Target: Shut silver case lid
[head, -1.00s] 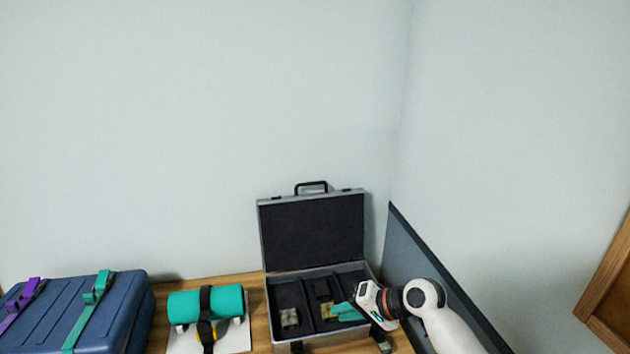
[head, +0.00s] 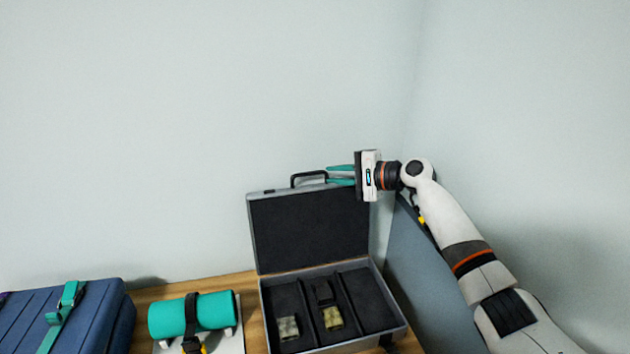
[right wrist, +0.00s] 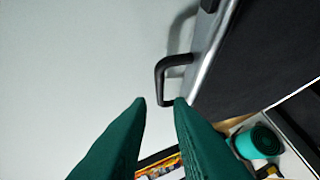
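The silver case (head: 335,345) stands open on the wooden bench, with its lid (head: 310,230) raised upright and its dark lining facing me. A black handle (head: 308,175) sits on the lid's top edge; it also shows in the right wrist view (right wrist: 161,82). My right gripper (head: 328,175) is at the lid's top right edge, its teal fingers pointing left toward the handle. In the right wrist view its fingertips (right wrist: 161,101) are apart, with the handle's end close ahead of the gap. I cannot tell whether they touch it. My left gripper is out of view.
Camouflage-patterned items (head: 333,317) lie in the case's compartments. A teal roll (head: 215,314) strapped to a white stand is left of the case, and a blue case (head: 90,315) with straps is further left. A grey panel (head: 420,280) and the wall are close on the right.

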